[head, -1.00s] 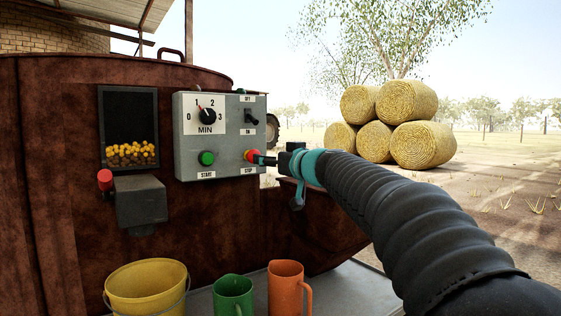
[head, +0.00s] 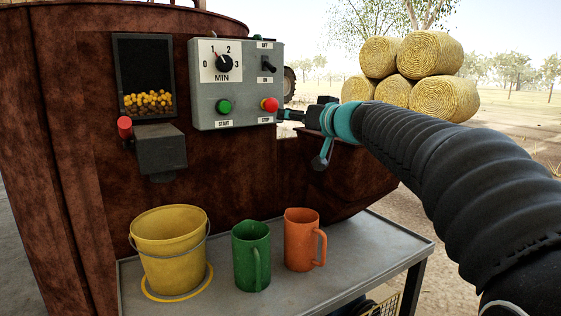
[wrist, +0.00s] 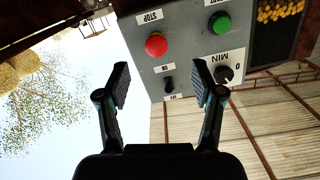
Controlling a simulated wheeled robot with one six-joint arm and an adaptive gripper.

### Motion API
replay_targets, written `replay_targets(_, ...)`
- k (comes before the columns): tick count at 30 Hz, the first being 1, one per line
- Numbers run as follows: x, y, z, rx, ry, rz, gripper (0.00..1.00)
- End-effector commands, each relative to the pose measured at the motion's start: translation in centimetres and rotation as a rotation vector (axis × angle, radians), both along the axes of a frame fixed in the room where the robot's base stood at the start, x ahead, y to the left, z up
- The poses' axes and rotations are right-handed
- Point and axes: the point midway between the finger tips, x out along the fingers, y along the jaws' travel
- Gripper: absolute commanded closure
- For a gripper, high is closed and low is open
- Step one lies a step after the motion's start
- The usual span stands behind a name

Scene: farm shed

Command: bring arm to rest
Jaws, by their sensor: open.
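My gripper (head: 284,115) is just right of the red stop button (head: 269,104) in the head view, with a small gap between them. In the wrist view my gripper (wrist: 161,80) is open and empty, its two fingers spread wide. The grey control box (head: 237,85) carries the stop button, a green start button (head: 224,106), a dial (head: 223,63) and a toggle switch (head: 268,65). The wrist view shows the box upside down, with the stop button (wrist: 156,44) beyond the fingers.
A rusty machine (head: 70,130) stands behind the box. Below, a metal table (head: 340,262) bears a yellow bucket (head: 172,250), a green jug (head: 246,256) and an orange jug (head: 299,241). Hay bales (head: 430,52) lie far off. The right side is open ground.

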Motion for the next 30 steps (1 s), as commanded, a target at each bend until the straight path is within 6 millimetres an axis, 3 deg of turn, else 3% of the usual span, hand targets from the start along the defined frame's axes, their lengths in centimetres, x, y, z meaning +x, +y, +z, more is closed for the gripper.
replay_targets(1, -0.1, 0.2, -3.1, 0.014, 0.095, 0.011, 0.33)
replay_targets(3, -1.3, 0.4, -7.3, 0.023, 0.235, 0.019, 0.33)
replay_targets(5, -3.2, 0.4, -10.6, 0.019, 0.354, 0.016, 0.33)
replay_targets(9, -9.2, -0.3, -17.2, -0.024, 0.606, -0.027, 0.33)
replay_targets(15, -19.7, -3.2, -24.5, -0.141, 0.882, -0.153, 0.33)
replay_targets(21, -30.1, -7.4, -29.6, -0.313, 1.023, -0.302, 0.33)
replay_targets(24, -34.1, -9.2, -31.0, -0.407, 1.031, -0.346, 0.33)
replay_targets(27, -36.8, -10.2, -31.5, -0.475, 1.006, -0.362, 0.33)
replay_targets(30, -38.2, -10.4, -31.1, -0.483, 0.974, -0.368, 0.33)
